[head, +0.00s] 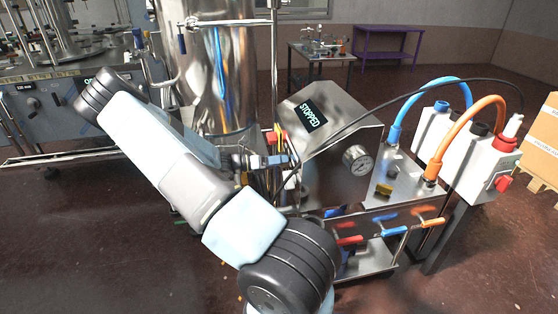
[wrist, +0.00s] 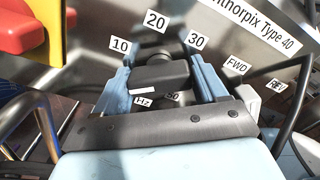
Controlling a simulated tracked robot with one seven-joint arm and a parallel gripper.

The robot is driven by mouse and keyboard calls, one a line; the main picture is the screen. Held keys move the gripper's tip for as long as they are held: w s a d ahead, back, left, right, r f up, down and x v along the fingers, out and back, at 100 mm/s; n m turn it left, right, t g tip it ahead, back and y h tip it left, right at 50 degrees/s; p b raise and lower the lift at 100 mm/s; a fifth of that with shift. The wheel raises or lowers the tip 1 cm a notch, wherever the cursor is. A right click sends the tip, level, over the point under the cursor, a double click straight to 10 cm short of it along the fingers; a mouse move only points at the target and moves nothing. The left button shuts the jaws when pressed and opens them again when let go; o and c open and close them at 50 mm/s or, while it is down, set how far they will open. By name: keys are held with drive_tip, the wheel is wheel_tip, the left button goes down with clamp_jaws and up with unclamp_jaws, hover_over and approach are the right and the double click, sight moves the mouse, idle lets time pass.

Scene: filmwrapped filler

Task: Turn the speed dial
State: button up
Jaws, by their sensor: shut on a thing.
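The speed dial (wrist: 160,76) is a black knob on the steel panel, ringed by labels 10, 20, 30 and 50, with Hz below. My gripper (wrist: 163,82) has its two light-blue fingers on the left and right sides of the dial and is shut on it. A dark pointer or shadow lies toward the 20 label; I cannot tell the exact setting. In the head view my gripper (head: 275,160) reaches the left side of the steel machine, and the dial is hidden there. The machine's display (head: 310,114) reads STOPPED.
A red and yellow control (wrist: 30,30) sits close to the left of the dial. A FWD/REV switch (wrist: 248,98) is close on the right.

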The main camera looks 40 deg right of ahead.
drive_tip(key=m, duration=0.5)
drive_tip(key=shift+a+f, duration=0.1)
drive_tip(key=m, duration=0.5)
drive_tip(key=shift+m, duration=0.4)
drive_tip(key=m, duration=0.4)
drive_tip(key=shift+a+m, duration=0.1)
drive_tip(key=shift+m, duration=0.2)
drive_tip(key=m, duration=0.5)
drive_tip(key=shift+s+f, duration=0.1)
drive_tip(key=m, duration=1)
drive_tip(key=shift+f, duration=0.1)
drive_tip(key=m, duration=0.5)
drive_tip(key=shift+m, duration=2.6)
drive_tip(key=shift+r, duration=0.2)
